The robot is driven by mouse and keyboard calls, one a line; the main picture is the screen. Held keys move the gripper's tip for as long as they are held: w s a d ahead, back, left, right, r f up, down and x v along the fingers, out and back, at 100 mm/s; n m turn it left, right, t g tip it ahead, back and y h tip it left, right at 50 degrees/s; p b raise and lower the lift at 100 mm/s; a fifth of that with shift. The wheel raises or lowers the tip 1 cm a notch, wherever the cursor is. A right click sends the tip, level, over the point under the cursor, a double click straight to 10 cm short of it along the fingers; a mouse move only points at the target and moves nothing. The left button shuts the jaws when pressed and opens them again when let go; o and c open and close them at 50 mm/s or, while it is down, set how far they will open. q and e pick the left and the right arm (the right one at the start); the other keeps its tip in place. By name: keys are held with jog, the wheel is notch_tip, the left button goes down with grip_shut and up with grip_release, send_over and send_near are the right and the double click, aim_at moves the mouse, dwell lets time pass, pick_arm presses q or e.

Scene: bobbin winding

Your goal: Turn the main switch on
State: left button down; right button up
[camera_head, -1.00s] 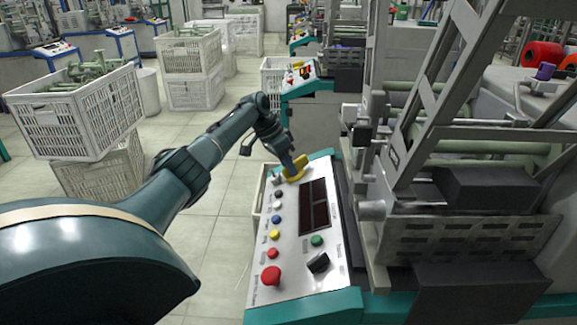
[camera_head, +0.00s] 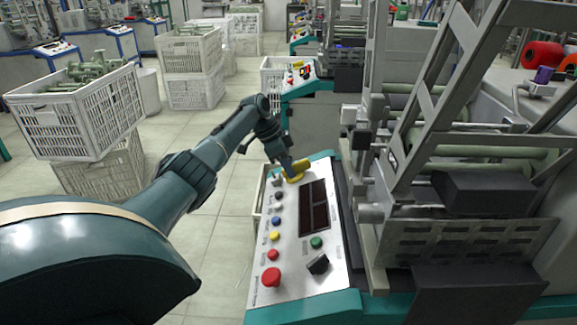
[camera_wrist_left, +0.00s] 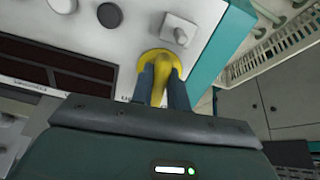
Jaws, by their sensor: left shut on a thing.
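The main switch (camera_head: 300,167) is a yellow rotary handle on a round yellow base. It sits at the far end of the pale control panel (camera_head: 291,225). My left gripper (camera_head: 291,172) reaches down to it from the left and is shut on its handle. In the left wrist view the two dark fingers (camera_wrist_left: 162,85) stand on either side of the yellow handle (camera_wrist_left: 160,62). The switch's markings are too small to read. My right gripper is in neither view.
The panel also carries a red mushroom button (camera_head: 271,277), a black knob (camera_head: 318,264), several coloured buttons and a dark display (camera_head: 313,206). The machine frame (camera_head: 440,150) rises to the right. White crates (camera_head: 80,115) stand at the left, with open floor between.

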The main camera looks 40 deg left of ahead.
pick_arm(q)
jog(key=m, duration=0.3)
jog(key=shift+m, duration=0.3)
jog(key=shift+w+m+b, duration=0.1)
jog(key=shift+m+b, duration=0.3)
jog(key=shift+m, duration=1.4)
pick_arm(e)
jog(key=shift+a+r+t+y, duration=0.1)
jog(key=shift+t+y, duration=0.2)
pick_arm(q)
jog(key=c, duration=1.4)
grip_release()
jog(key=shift+a, duration=0.1)
jog(key=shift+o, duration=0.2)
